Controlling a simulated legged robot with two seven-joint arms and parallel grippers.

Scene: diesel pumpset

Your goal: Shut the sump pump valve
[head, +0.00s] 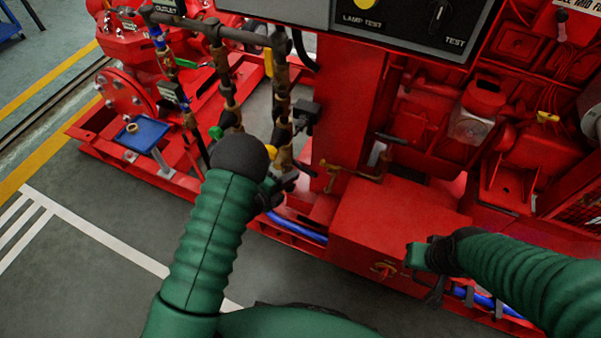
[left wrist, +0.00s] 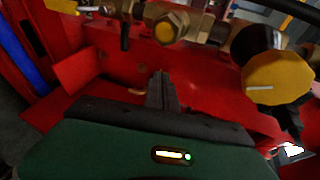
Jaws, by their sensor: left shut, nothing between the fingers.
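No label in view names the sump pump valve, so I cannot tell which fitting it is. In the left wrist view a round yellow knob (left wrist: 278,80) with a white mark sits on a dark body at right. A brass fitting with a yellow face (left wrist: 170,28) is at the top. My left gripper (left wrist: 160,82) is shut and empty, below the brass fitting and left of the knob, touching neither as far as I see. In the head view my left gripper (head: 283,184) is partly hidden by its wrist, beside the brass pipework (head: 283,110). My right gripper (head: 430,275) hangs by the red box's right side.
The red box (head: 395,225) with a small rotary switch (head: 383,271) stands between my arms. A control panel (head: 400,20) overhangs above. Pipes and a red frame (head: 100,155) crowd the left. Grey floor (head: 90,270) is clear at lower left.

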